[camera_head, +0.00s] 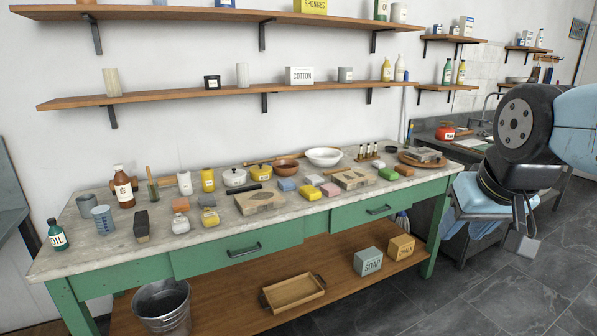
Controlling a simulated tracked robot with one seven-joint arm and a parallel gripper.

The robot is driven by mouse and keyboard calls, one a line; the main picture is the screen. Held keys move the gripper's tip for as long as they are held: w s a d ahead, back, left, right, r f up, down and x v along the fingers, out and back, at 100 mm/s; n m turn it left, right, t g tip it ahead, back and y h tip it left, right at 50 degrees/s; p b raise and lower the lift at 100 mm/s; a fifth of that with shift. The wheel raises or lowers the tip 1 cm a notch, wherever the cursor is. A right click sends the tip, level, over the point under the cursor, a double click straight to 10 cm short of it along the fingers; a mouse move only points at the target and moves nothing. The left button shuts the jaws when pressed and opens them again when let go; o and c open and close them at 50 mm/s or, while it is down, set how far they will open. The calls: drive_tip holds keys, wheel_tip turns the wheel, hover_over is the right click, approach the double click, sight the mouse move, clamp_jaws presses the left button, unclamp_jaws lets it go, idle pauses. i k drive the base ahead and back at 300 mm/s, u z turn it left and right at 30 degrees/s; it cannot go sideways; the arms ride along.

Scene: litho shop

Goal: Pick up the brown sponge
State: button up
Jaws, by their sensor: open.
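A small brown block (403,169), which looks like the brown sponge, lies near the right end of the worktop (152,254). It is just right of a green sponge (389,174) and in front of a round wooden board (422,158). My gripper (524,245) hangs at the right, pointing down, beyond the right end of the green bench and well apart from the block. It is open, and nothing shows in it. Its fingers are small and partly hidden.
Blue (287,184), yellow (309,193) and pink (330,190) sponges lie mid-bench near a printed stone slab (353,179). A white bowl (324,157) and small bottles stand behind. Shelves hang above.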

sight(405, 170)
drive_tip(key=z, duration=0.2)
drive_tip(key=i, duration=0.5)
drive_tip(key=z, duration=0.75)
drive_tip(key=i, duration=2.5)
drive_tip(key=u, duration=0.3)
